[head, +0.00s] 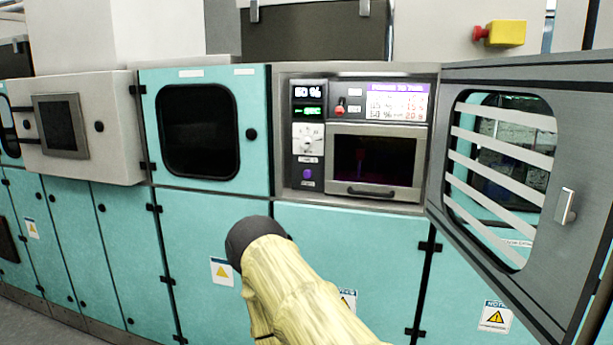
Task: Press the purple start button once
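The purple start button (307,173) is on the black control strip at the left of a small grey machine front (345,70). It sits below a white dial (308,138) and has a small label under it. Nothing covers the button in the head view. My arm, in a yellow sleeve with a dark rounded end, shows at the lower middle, below and left of the button in the picture. No gripper fingers are seen, so whether my gripper is open or shut does not show.
A grey slatted door (500,257) stands swung open at the right, with a metal handle (565,205). A closed dark-windowed drawer front (372,160) is beside the control strip. A red knob (340,106) sits above it. Teal cabinets (350,235) line the row.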

